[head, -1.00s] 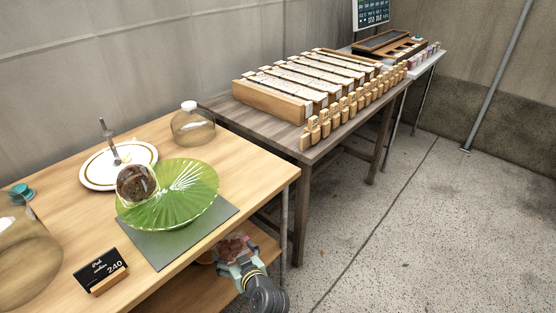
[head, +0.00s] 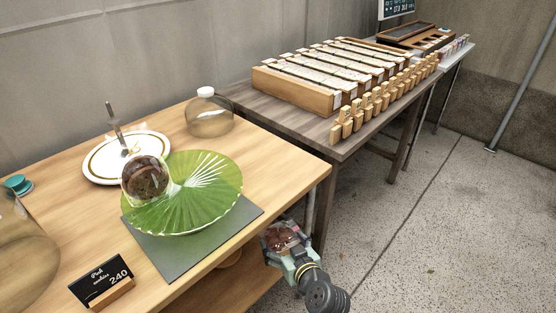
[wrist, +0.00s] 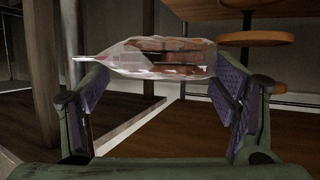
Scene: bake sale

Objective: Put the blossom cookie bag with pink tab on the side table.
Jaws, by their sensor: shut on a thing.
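My gripper (head: 288,250) is shut on a clear cookie bag (head: 282,236) with brown cookies inside. I hold it in the air beside the front edge of the light wood table (head: 284,190), below its top. In the wrist view the bag (wrist: 160,57) lies sideways across the gripper (wrist: 160,85), between the two fingers.
Wooden boxes (head: 300,90) and several small wooden pieces fill much of the grey-brown table. The floor (head: 440,220) at right is clear.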

